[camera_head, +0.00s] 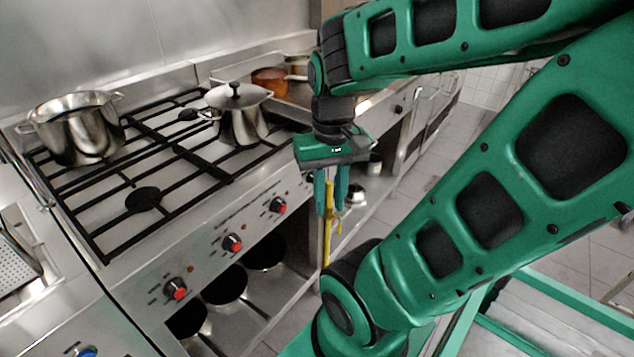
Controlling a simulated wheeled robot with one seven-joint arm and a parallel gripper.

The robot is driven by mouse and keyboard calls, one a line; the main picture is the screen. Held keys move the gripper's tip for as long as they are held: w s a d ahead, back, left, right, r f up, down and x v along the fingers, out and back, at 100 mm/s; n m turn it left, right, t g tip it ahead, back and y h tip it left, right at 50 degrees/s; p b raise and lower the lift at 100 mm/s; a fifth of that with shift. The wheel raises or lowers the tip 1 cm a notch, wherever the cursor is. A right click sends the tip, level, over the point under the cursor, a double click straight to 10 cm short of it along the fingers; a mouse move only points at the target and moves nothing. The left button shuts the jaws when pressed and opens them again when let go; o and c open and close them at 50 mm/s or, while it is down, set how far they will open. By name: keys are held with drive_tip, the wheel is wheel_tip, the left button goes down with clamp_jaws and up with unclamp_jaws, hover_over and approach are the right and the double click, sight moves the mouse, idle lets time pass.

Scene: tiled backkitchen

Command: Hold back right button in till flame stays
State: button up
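The cooktop front panel (205,252) carries a row of dark knobs with red faces: a left one (176,289), a middle one (232,242) and a right one (278,205). Farther right, the panel is partly hidden behind my gripper, so another control there cannot be made out clearly. My gripper (331,210) points down in front of the panel's right end, to the right of the red knobs. Its two teal fingers stand apart. A thin yellow upright thing (326,250) shows between and below them; I cannot tell whether they touch it. No flame is visible on the burners.
A copper-coloured pan (270,81) is beyond. My arm covers much of the right side. Tiled floor (408,175) shows right of the cooktop.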

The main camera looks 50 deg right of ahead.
clamp_jaws()
idle(1.4)
